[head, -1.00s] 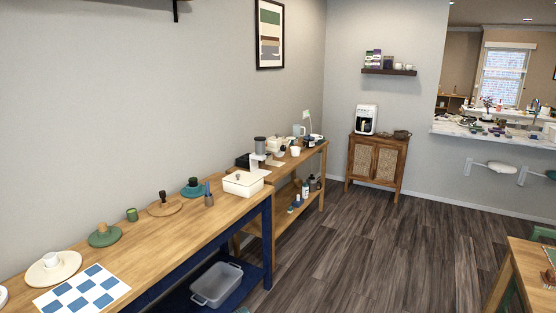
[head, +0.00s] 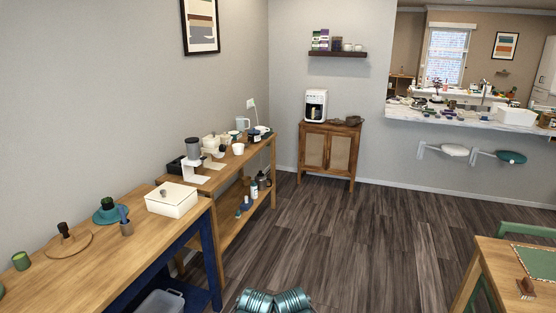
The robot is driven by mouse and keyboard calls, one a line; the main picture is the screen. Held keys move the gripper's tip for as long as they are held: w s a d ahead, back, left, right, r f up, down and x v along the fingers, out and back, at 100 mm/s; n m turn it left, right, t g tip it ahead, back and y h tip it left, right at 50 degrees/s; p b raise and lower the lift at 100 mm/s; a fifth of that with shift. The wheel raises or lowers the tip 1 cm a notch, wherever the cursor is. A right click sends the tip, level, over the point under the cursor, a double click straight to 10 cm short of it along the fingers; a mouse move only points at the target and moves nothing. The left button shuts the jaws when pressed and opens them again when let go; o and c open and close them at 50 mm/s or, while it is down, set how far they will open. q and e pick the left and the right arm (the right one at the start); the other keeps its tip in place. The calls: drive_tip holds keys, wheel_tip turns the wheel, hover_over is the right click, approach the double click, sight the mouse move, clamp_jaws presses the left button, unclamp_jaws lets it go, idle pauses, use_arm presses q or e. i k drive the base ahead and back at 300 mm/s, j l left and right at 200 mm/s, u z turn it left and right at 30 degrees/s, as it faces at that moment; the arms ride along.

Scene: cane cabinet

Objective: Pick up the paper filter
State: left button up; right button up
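I cannot make out a paper filter for certain at this distance. The cane cabinet (head: 328,152) stands against the far wall, with two woven door panels that look shut. A white coffee maker (head: 316,106) stands upright on its left top. Small dark bowl-like items (head: 351,120) sit on its right top, and their contents are too small to tell. Two teal ribbed parts, which look like my own arms, show at the bottom edge. Neither gripper is in view.
A wooden table (head: 60,271) and a shelf unit (head: 233,203) with a grinder (head: 192,158) and cups line the left wall. Another table (head: 498,280) stands at lower right. The wooden floor (head: 350,235) between them is clear.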

sight(238, 148)
drive_tip(key=i+z, duration=0.3)
drive_tip(key=i, duration=1.35)
drive_tip(key=i+u, duration=0.1)
drive_tip(key=i, duration=0.5)
drive_tip(key=i+l+u, duration=0.1)
drive_tip(key=i, duration=0.45)
drive_tip(key=i+l+u, duration=0.1)
drive_tip(key=i, duration=0.5)
drive_tip(key=i+l+u, duration=0.3)
drive_tip(key=i, duration=0.15)
drive_tip(key=i+l+u, duration=0.3)
drive_tip(key=i, duration=0.15)
